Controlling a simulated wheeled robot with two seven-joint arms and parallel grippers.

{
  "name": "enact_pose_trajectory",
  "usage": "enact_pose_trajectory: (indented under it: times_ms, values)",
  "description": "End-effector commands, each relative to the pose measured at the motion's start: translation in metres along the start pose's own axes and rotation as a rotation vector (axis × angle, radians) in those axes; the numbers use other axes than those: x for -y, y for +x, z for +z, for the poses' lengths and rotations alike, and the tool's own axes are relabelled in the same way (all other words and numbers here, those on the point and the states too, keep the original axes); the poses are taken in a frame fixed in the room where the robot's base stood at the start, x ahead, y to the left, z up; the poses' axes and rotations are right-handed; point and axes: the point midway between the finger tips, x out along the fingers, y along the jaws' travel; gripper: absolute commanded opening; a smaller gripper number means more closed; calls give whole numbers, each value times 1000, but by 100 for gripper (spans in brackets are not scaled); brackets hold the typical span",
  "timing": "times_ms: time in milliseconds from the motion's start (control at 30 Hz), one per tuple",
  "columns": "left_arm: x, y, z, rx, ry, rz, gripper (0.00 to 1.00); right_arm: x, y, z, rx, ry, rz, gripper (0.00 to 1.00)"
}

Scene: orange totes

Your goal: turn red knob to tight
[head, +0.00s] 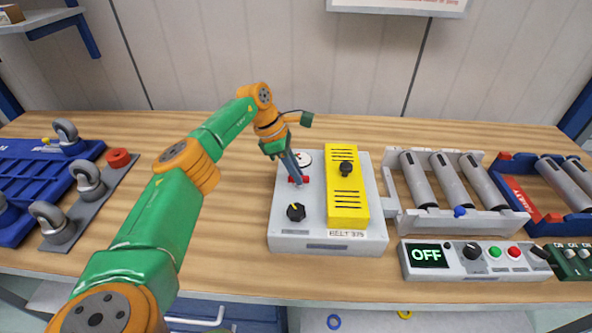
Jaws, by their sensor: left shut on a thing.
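The red knob (305,180) sits on the upper left of the grey box (325,244) labelled "BELT 375". Only small red parts of it show around my fingers. My left gripper (293,172) reaches down from above and is shut on the red knob. A round white dial face (304,158) is just behind the fingers, partly hidden by them. Which way the red knob points cannot be told. My right gripper is not in view.
A black knob (296,212) sits in front of the red one. A yellow cover (346,205) with another black knob stands to the right. Rollers (448,182) and an "OFF" panel (447,273) lie further right. Casters (88,180) and a red ring (118,158) are left.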

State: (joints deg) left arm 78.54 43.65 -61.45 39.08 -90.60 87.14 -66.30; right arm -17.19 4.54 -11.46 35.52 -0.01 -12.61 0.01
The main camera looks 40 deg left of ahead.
Motion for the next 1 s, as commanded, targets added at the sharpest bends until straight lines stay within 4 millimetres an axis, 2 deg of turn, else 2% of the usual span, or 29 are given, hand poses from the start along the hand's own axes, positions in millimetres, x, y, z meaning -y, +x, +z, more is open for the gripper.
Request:
enact_pose_trajectory:
  times_ms: [367, 400, 500, 800, 867, 1000]
  values:
    - [0, 0, 0, -1, 6, -2, 0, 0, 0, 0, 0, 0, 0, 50]
    - [0, 0, 0, -1, 6, -2, 20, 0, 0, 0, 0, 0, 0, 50]
    - [0, 0, 0, -1, 6, -2, 45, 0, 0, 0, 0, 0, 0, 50]
    - [0, -2, 0, 0, 5, -1, 45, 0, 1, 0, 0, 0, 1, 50]
    - [-1, -9, 0, 1, 5, 2, 45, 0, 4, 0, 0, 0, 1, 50]
    - [-1, -41, 0, 2, 5, 4, 45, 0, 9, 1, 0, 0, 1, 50]
